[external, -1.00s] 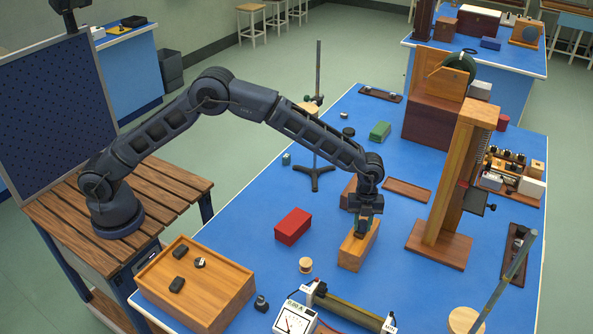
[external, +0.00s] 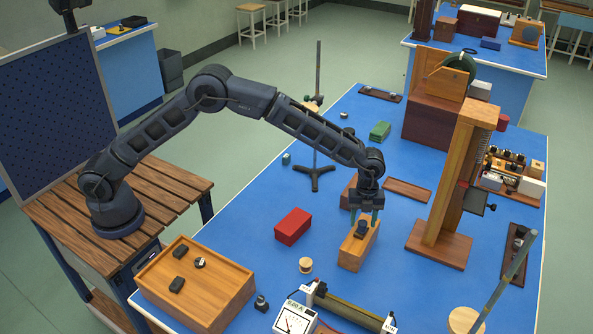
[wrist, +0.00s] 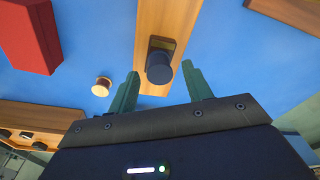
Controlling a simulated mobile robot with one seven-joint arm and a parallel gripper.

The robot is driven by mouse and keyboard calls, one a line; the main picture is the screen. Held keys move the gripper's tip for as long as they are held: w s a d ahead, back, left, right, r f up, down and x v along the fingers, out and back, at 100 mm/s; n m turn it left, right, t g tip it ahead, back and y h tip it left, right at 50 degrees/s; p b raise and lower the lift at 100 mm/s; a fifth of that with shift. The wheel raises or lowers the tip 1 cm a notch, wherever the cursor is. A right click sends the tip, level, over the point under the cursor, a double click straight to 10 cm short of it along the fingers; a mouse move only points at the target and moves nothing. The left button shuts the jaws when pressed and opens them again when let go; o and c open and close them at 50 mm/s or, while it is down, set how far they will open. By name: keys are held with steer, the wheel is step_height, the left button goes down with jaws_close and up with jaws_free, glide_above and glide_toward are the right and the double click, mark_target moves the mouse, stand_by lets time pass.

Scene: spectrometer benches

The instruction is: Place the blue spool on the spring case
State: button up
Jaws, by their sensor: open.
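The blue spool (external: 361,231), a short dark blue cylinder, stands upright on top of a long light-wood box, which I take to be the spring case (external: 352,253). In the wrist view the spool (wrist: 159,69) sits on a small dark patch on the case's (wrist: 168,18) top. My gripper (external: 364,219) points down just above the case. In the wrist view its green fingers (wrist: 160,76) are wide apart, one on each side of the spool, with visible gaps and no contact. The spool's underside is hidden.
A red box (external: 292,227) and a small pale wooden spool (external: 306,266) lie left of the case. A tall wooden stand (external: 455,185) rises to its right. A meter (external: 296,318) and a long rheostat (external: 345,307) are in front. Blue table top shows between them.

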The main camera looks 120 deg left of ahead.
step_height(320, 180, up, 10)
steer(key=a, duration=0.1)
steer(key=s+d+r+n+y, duration=0.1)
steer(key=s+d+r, duration=0.4)
steer(key=d+r, duration=0.2)
steer(key=s+d+r+n, duration=0.2)
steer(key=s+d+r, duration=0.2)
steer(key=d+r, duration=0.4)
steer(key=s+d+r+n+t, duration=0.1)
steer(key=s+d+r, duration=0.35)
steer(key=s, duration=0.25)
steer(key=s+d+r+n+t, duration=0.1)
steer(key=s+d+r+n, duration=0.15)
steer(key=s+d, duration=0.4)
steer(key=s+d+r+n, duration=0.1)
steer(key=s+d, duration=0.3)
steer(key=s, duration=0.4)
steer(key=s+d+r+n, duration=0.1)
steer(key=s+d+n, duration=0.15)
steer(key=s, duration=0.65)
steer(key=s+d+f+n+t, duration=0.1)
steer(key=s+d+f, duration=0.1)
steer(key=s, duration=0.6)
steer(key=s+d+f+n+t, duration=0.1)
steer(key=s+d+f, duration=0.2)
steer(key=s, duration=0.6)
step_height(320, 180, down, 2)
steer(key=shift+s+f+n, duration=0.2)
steer(key=shift+s+n, duration=0.05)
steer(key=shift+n, duration=0.15)
